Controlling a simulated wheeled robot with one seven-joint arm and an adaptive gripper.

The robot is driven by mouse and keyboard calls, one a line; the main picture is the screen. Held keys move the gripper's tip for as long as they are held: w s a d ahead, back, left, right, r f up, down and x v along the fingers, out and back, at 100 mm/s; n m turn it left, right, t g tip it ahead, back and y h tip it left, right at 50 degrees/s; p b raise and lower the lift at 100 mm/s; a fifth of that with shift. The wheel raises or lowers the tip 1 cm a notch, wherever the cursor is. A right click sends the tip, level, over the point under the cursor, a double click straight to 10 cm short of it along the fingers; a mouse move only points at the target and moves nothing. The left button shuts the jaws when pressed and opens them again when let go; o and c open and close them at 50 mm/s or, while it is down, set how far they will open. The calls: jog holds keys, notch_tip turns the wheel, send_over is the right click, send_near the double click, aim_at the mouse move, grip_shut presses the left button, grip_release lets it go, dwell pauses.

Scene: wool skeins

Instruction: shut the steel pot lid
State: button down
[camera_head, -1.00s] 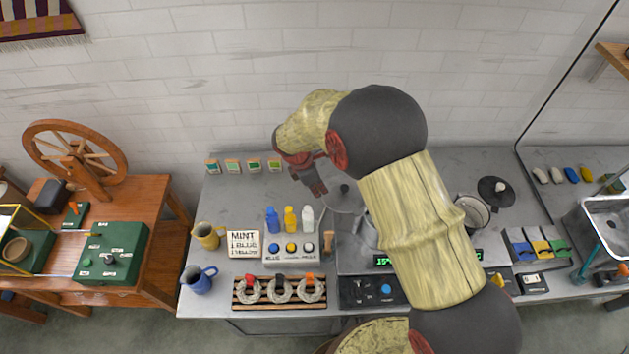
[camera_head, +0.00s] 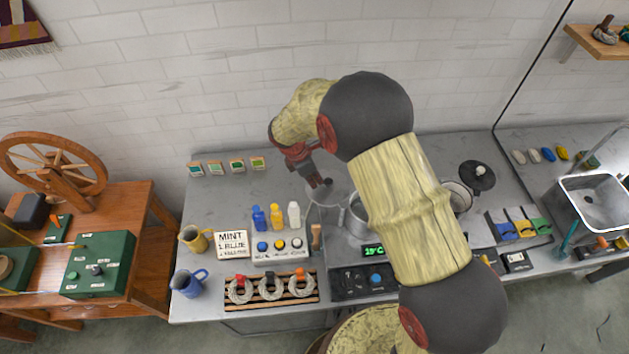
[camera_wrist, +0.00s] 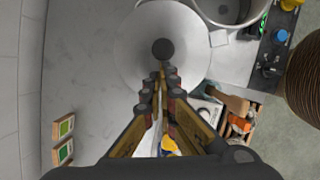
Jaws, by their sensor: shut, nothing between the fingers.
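The steel pot (camera_head: 357,218) stands on the grey counter, partly hidden behind my arm; part of its open rim (camera_wrist: 228,20) shows at the top right of the wrist view. Its round grey lid (camera_head: 330,199) is off the opening, at the pot's left side. In the wrist view the lid (camera_wrist: 135,45) is a wide pale disc with a dark round knob (camera_wrist: 163,49). My gripper (camera_head: 324,184) is shut and empty. Its fingertips (camera_wrist: 163,74) are over the lid, close to the knob; I cannot tell whether they touch it.
Blue, yellow and white bottles (camera_head: 276,217) stand left of the lid. A wooden-handled tool (camera_head: 316,236) and a rack of skeins (camera_head: 270,290) lie nearer the front. Another pot (camera_head: 458,196) with a raised black lid (camera_head: 478,176) is on the right. Small colour cards (camera_head: 237,166) line the back.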

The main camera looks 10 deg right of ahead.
aim_at(322, 174)
jog(key=shift+w+d+m, duration=0.4)
jog(key=shift+m, duration=0.2)
jog(key=shift+w+d+m+g, duration=0.65)
jog(key=shift+d+m, duration=0.2)
jog(key=shift+m, duration=0.25)
jog(key=d+m, duration=0.2)
jog(key=w+d+m+g, duration=0.1)
jog(key=d+m, duration=0.2)
jog(key=d+m+g, duration=0.1)
jog(key=d+m, duration=0.1)
jog(key=m, duration=0.1)
jog(key=shift+w+d+y, duration=0.25)
jog(key=shift+d+y, duration=0.15)
jog(key=s+d+m+g+y, duration=0.1)
jog(key=s+d+m+y, duration=0.2)
jog(key=s+d+m, duration=0.3)
jog(key=shift+s+d+m, duration=0.35)
jog(key=shift+d+m, duration=0.8)
jog(key=shift+m, duration=1.65)
